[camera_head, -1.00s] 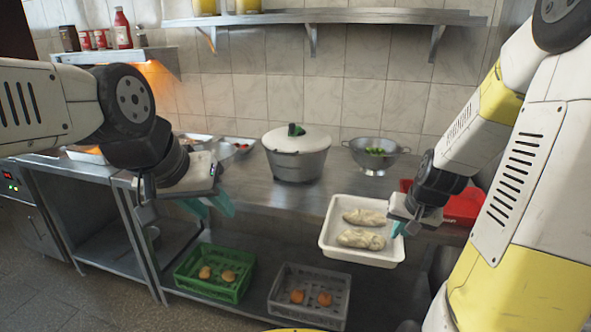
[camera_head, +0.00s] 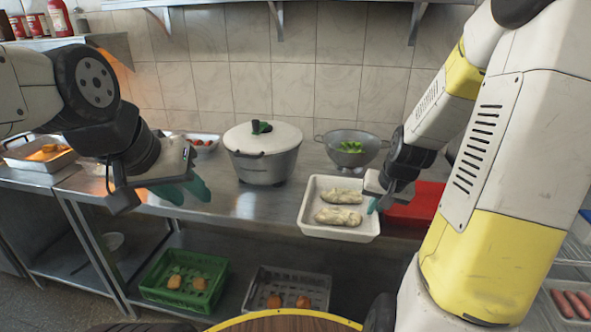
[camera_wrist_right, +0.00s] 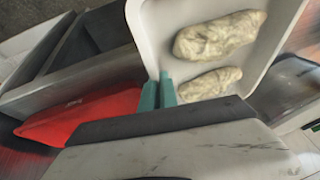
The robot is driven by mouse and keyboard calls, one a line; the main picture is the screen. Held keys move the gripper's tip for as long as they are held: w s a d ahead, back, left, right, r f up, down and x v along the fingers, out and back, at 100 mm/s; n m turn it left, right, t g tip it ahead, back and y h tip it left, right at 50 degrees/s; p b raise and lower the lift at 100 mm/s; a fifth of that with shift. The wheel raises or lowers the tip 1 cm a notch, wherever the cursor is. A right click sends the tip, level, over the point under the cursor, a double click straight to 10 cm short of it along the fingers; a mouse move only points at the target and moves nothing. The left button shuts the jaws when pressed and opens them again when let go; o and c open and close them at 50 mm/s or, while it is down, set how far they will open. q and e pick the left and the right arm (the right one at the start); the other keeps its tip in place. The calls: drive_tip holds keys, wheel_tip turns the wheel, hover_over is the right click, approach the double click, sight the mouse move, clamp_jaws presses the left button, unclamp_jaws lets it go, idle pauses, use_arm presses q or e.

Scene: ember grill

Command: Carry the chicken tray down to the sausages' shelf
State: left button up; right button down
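The chicken tray (camera_head: 308,228) is white and holds two pale raw chicken pieces (camera_head: 338,216). It is level, in front of the counter's edge. My right gripper (camera_head: 374,205) is at its right side. In the right wrist view the teal fingers (camera_wrist_right: 158,92) are close together on the tray's wall (camera_wrist_right: 150,45). My left gripper (camera_head: 184,191) is open and empty over the counter, left of the pot. Sausages (camera_head: 572,303) lie on a rack-like shelf (camera_head: 568,279) at the far right edge, partly cut off.
A lidded pot (camera_head: 262,160) and a colander with greens (camera_head: 352,150) stand on the steel counter (camera_head: 235,205). A red tray (camera_head: 415,207) lies right of the chicken tray. Below are a green crate (camera_head: 170,295) and a grey crate (camera_head: 290,275). A round wooden top (camera_head: 290,323) is in front.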

sight(350, 182)
drive_tip(key=w+a, duration=0.1)
drive_tip(key=w, duration=0.4)
drive_tip(key=w+f, duration=0.1)
drive_tip(key=w, duration=0.4)
drive_tip(key=w+a, duration=0.1)
drive_tip(key=w, duration=0.3)
drive_tip(key=shift+w+a+f, duration=0.2)
drive_tip(key=shift+w+a, duration=0.15)
drive_tip(key=shift+w, duration=0.05)
drive_tip(key=shift+f, duration=1.75)
drive_tip(key=shift+f, duration=0.1)
drive_tip(key=c, duration=1.6)
unclamp_jaws()
drive_tip(key=shift+c, duration=0.2)
